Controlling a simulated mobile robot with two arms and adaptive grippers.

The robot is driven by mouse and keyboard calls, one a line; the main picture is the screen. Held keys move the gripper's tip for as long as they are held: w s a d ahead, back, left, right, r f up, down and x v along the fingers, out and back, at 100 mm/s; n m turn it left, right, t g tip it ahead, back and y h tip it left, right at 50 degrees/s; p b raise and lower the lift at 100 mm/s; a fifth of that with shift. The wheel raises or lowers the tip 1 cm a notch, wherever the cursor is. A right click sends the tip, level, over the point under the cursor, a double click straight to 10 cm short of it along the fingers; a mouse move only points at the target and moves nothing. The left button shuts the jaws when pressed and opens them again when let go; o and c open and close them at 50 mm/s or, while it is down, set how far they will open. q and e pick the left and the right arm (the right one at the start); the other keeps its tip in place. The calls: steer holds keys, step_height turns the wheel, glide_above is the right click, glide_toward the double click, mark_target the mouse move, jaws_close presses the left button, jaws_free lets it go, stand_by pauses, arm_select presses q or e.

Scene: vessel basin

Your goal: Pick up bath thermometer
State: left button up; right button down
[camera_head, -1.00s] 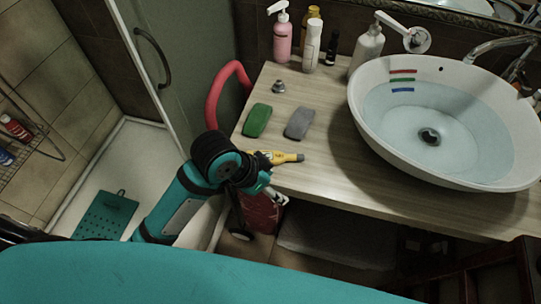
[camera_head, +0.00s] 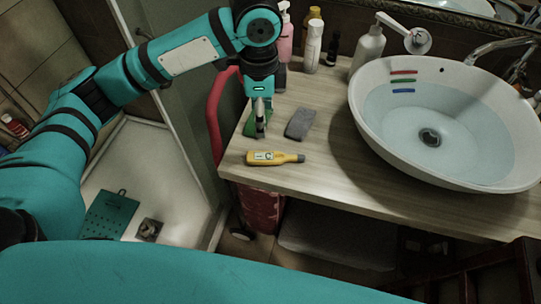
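The bath thermometer (camera_head: 270,158) is a yellow stick with a small pale display and a dark grey tip pointing right. It lies flat near the front left edge of the wooden countertop (camera_head: 335,165). My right gripper is not in view.
A grey block (camera_head: 300,123) lies right of the gripper. A white basin (camera_head: 360,125) holding water and coloured strips fills the counter's right side. Bottles, including a white one (camera_head: 312,48) and a soap dispenser (camera_head: 367,50), stand behind. A red curved handle (camera_head: 213,115) rises left of the counter.

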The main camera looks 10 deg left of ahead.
arm_select(q)
steer(key=p, duration=0.1)
glide_above(263, 156)
step_height(263, 156, down, 10)
steer(key=shift+w+r, duration=0.1)
step_height(263, 156, down, 4)
steer(key=shift+f+p, duration=0.1)
steer(key=shift+p, duration=0.45)
steer(key=shift+f, duration=0.5)
steer(key=c, duration=1.2)
steer(key=shift+c, duration=0.2)
steer(key=shift+r, duration=0.1)
steer(key=shift+r, duration=0.5)
steer(key=shift+s+d+r+b, duration=0.1)
steer(key=shift+s+r+b, duration=0.2)
steer(key=shift+r, duration=0.3)
steer(key=shift+s+d+r+b, duration=0.1)
steer(key=shift+s+r+b, duration=0.2)
steer(key=shift+r, duration=0.25)
steer(key=s+d+b, duration=0.1)
steer(key=s+d, duration=0.1)
steer(key=s, duration=0.5)
steer(key=s+d+r, duration=0.1)
steer(key=s+d, duration=0.1)
steer(key=s, duration=0.5)
steer(key=shift+s+r+b, duration=0.25)
steer(key=shift+r+b, duration=0.05)
steer(key=shift+b, duration=0.05)
